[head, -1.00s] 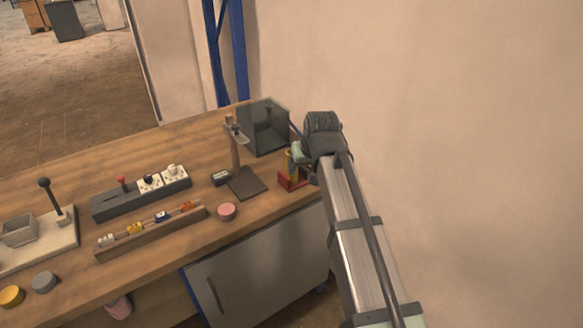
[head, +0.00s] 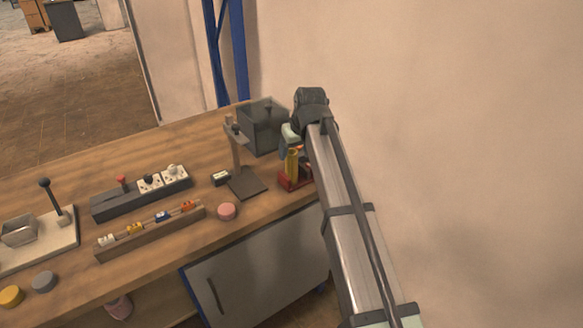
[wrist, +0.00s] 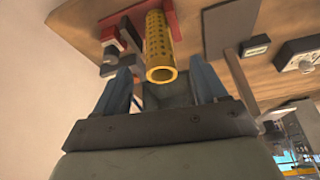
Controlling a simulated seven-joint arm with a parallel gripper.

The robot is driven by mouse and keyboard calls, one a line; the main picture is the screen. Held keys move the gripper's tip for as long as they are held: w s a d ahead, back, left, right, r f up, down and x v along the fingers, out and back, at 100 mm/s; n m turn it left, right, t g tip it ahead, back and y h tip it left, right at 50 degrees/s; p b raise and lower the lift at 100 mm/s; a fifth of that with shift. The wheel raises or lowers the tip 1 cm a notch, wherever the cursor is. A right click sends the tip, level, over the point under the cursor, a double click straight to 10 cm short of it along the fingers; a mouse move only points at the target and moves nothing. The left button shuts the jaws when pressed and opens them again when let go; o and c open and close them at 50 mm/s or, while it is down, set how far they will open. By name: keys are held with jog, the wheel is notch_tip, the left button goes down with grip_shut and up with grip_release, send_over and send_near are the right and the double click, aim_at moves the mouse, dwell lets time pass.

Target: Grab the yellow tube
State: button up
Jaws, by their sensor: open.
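The yellow tube (head: 292,166) stands in a red holder (head: 288,186) at the right end of the workbench. In the wrist view the perforated tube (wrist: 158,48) shows its open end towards the camera, with the red holder (wrist: 114,30) behind it. My gripper (wrist: 162,84) is open, its two blue fingers spread apart, with the tube's near end showing in line with the gap between them. I cannot tell whether the tube is inside the gap. In the head view my arm hides part of the holder and most of the gripper.
A dark open box (head: 262,128) stands behind the tube on the bench (head: 190,145). A stand with an upright post (head: 236,155) is to its left. A pink disc (head: 227,211), a socket strip and a long rack lie further left. A wall rises on the right.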

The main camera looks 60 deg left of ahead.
aim_at(291, 163)
jog(key=shift+x, duration=3.85)
jog(key=shift+d, duration=0.1)
jog(key=c, duration=1.1)
